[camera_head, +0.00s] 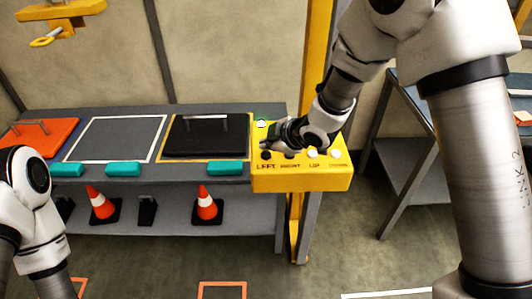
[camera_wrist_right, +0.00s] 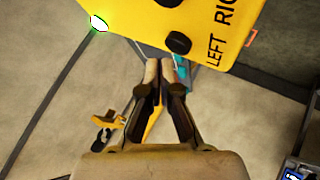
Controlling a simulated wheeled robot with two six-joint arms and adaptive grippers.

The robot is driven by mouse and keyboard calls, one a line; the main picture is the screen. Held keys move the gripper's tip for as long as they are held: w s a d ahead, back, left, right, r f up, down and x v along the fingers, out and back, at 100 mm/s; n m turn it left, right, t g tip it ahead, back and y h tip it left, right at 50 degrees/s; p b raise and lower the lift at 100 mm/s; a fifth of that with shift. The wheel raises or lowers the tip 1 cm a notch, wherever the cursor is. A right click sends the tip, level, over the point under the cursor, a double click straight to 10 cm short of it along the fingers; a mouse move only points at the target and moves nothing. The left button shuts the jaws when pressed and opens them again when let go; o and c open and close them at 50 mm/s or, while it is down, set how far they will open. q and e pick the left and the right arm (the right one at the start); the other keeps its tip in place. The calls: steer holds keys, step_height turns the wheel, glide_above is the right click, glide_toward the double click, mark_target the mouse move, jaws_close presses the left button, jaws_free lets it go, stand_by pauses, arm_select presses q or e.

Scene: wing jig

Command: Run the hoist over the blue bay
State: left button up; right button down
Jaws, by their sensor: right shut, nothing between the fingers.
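The yellow hoist (camera_head: 60,12) with its hook (camera_head: 45,40) hangs at the top left, above the left part of the bench. A yellow control box (camera_head: 300,180) stands at the bench's right end, with buttons labelled LEFT, RIGHT, UP and a last one partly blurred. My right gripper (camera_head: 274,141) is shut and empty over the box's left part. In the right wrist view, its fingertips (camera_wrist_right: 166,62) are together just below the box's edge, near a black button (camera_wrist_right: 177,43); contact cannot be told.
The grey bench has an orange panel (camera_head: 38,136), an empty white-outlined bay (camera_head: 115,138) and a black panel (camera_head: 205,137) in a yellow outline. Teal blocks (camera_head: 124,169) line its front. Orange cones (camera_head: 207,204) stand on the lower shelf. A green lamp (camera_head: 261,124) is lit on the box.

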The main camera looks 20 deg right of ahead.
steer(key=shift+f, duration=0.1)
stand_by(0.5)
steer(key=shift+f+b, duration=0.3)
steer(key=shift+f, duration=0.05)
steer(key=shift+f+b, duration=0.35)
steer(key=shift+f, duration=0.1)
stand_by(0.4)
steer(key=shift+r, duration=0.15)
stand_by(5.5)
steer(key=shift+r+p, duration=0.75)
steer(key=shift+p, duration=0.1)
